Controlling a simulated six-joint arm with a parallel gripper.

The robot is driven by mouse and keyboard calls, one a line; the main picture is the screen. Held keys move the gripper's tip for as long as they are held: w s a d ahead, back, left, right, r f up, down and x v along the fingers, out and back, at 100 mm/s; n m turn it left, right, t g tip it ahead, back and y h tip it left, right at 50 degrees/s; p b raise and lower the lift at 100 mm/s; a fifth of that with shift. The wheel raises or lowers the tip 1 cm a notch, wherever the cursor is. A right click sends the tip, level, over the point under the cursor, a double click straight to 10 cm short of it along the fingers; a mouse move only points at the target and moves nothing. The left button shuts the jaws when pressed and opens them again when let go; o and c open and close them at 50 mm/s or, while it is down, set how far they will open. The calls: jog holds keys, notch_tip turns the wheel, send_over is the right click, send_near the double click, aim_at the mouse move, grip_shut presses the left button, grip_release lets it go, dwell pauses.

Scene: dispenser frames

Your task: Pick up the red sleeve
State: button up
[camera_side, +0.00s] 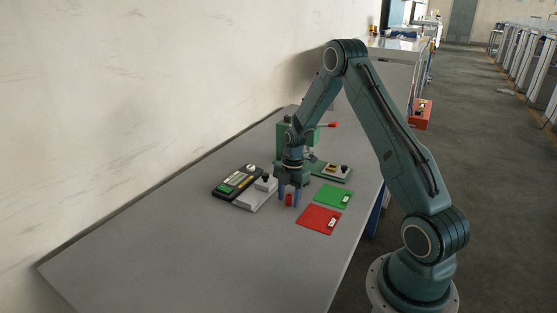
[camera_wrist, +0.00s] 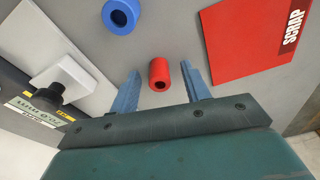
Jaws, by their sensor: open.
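The red sleeve (camera_wrist: 159,70) is a short hollow cylinder on the grey table. In the wrist view its dark open end faces the camera. My gripper (camera_wrist: 160,72) is open, with one blue finger on each side of the sleeve and a visible gap on both sides. In the side view my gripper (camera_side: 290,200) points down at the table, and the red sleeve (camera_side: 289,200) shows between its fingers, low at the tabletop. I cannot tell the exact fingertip height.
A blue sleeve (camera_wrist: 121,16) lies beyond the red one. A red mat (camera_side: 318,220) marked SCRAP and a green mat (camera_side: 334,196) are to the right. A black device (camera_side: 232,183) and a pale block fixture (camera_side: 250,200) are left. A green press (camera_side: 312,135) stands behind.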

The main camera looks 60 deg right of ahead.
aim_at(289, 195)
grip_shut()
dwell(0.3)
jog(key=shift+r, duration=0.15)
notch_tip(289, 195, up, 20)
dwell(0.7)
dwell(0.4)
